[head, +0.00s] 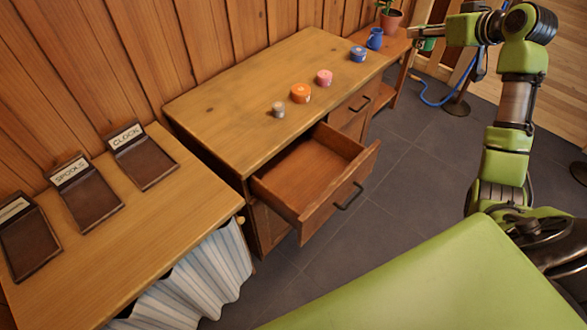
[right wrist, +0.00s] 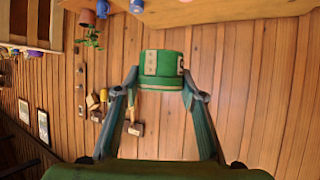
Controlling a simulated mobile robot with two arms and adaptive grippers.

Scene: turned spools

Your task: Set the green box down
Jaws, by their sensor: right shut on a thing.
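The green box (right wrist: 172,66) is a round green piece with a beige label, seen in the right wrist view. My right gripper (right wrist: 161,86) is shut on it, with one finger at each side. In the head view the right gripper (head: 418,40) is at the top right, beyond the far end of the cabinet, and a small part of the green box (head: 428,45) shows there. It is held up in the air. My left gripper is not in view.
Labelled dark trays (head: 84,195) lie on the left table. A potted plant (head: 390,20) stands at the back.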

